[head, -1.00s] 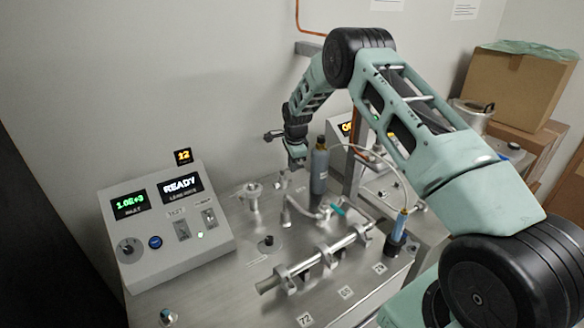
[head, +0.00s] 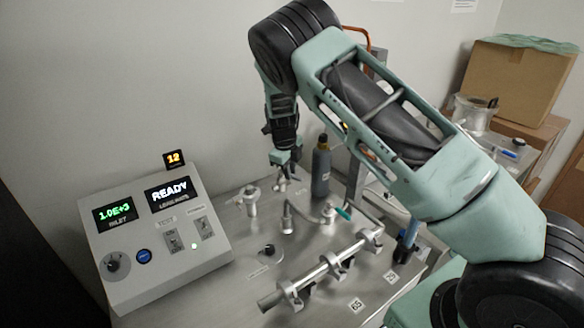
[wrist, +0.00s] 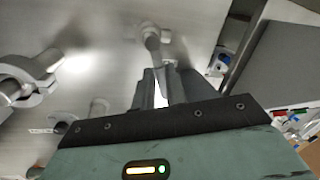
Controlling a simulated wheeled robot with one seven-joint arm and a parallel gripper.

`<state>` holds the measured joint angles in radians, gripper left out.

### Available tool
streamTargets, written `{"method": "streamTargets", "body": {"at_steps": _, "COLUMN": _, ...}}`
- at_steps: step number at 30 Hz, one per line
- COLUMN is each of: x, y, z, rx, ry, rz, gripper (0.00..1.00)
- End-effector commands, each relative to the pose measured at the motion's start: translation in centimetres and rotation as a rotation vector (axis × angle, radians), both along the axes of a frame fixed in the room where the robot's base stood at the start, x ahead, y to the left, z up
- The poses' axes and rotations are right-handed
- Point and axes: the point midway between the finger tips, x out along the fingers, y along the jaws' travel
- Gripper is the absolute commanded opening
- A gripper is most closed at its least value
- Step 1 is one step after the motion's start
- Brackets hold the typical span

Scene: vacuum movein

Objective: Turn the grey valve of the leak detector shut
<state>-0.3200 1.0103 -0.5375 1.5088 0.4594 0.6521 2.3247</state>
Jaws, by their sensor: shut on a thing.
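My gripper (head: 284,174) points down over the back of the steel bench top, left of the dark bottle. In the wrist view its two fingers (wrist: 166,72) are close together at the lower end of a slim grey metal part, which I take for the grey valve (wrist: 152,40). The fingertips are shut on this part, though the exact contact is partly hidden by the fingers. In the head view the gripper covers most of the valve. The leak detector's control box (head: 155,245) reads READY and 1.0E+3.
A dark bottle (head: 321,170) stands close to the right of my gripper. Metal fittings (head: 250,200) and a short upright port (head: 287,218) stand in front. A teal handle (head: 343,213) and a clamped pipe (head: 325,266) lie further forward. Cardboard boxes (head: 520,80) are at the right.

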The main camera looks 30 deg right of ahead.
Motion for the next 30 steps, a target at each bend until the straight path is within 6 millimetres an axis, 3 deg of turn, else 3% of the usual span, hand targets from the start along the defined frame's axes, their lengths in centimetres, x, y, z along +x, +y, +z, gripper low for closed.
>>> {"method": "streamTargets", "body": {"at_steps": 15, "x": -0.09, "y": 0.90, "z": 0.08, "rx": 0.000, "ry": -0.002, "rz": -0.338, "gripper": 0.00}}
{"method": "streamTargets", "body": {"at_steps": 30, "x": -0.09, "y": 1.05, "z": 0.05, "rx": 0.001, "ry": -0.003, "rz": -0.404, "gripper": 0.00}}
